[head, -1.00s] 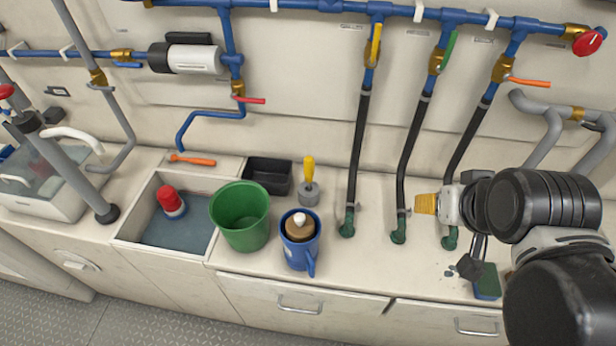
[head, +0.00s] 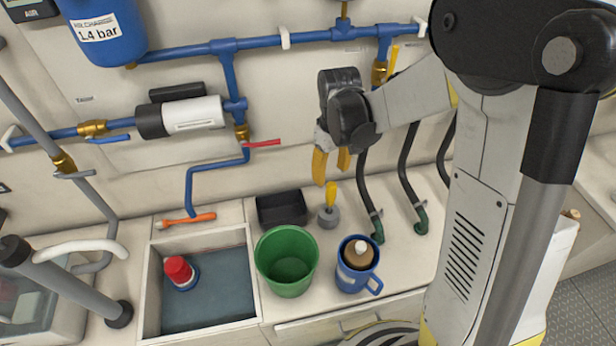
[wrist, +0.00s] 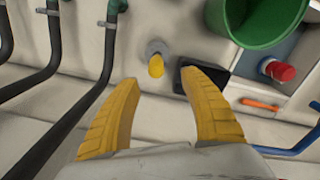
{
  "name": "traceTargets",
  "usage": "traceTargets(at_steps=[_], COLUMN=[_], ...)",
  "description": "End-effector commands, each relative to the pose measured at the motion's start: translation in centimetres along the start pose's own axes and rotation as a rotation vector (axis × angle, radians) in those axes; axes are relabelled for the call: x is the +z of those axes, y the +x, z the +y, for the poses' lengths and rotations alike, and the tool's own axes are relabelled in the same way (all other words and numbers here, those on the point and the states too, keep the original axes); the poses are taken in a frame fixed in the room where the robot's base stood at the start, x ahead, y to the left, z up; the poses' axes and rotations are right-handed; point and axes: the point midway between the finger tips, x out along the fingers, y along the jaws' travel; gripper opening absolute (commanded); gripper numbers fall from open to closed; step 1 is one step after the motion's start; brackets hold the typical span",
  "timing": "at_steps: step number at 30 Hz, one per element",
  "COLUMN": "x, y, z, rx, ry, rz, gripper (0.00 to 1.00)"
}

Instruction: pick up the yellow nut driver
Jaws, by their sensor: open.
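The yellow nut driver (head: 331,194) stands upright, handle up, in a small grey round holder (head: 328,218) on the counter. In the wrist view its yellow handle (wrist: 156,66) shows end-on, beyond and roughly between my fingertips. My gripper (head: 332,165) is open and empty, with yellow fingers pointing down. In the head view it hangs just above the handle and appears apart from it. The nut driver's lower end is hidden in the holder.
A black bin (head: 282,209) stands close left of the holder. A green bucket (head: 287,262) and a blue mug (head: 357,265) stand in front. Black hoses (head: 405,165) rise at the right. A sink (head: 215,295) holding a red-topped item lies left.

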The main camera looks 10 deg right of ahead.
Motion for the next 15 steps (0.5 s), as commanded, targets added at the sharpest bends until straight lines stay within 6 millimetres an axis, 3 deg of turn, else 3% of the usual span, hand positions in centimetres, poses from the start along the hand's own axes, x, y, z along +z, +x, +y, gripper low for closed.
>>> traceTargets(at_steps=[9,15], x=[-0.1,-0.1], y=[5.0,6.2], z=[0.1,0.2], rx=[-0.002,-0.002], ry=[-0.003,-0.002], rz=[-0.004,-0.004], gripper=[0.52,0.52])
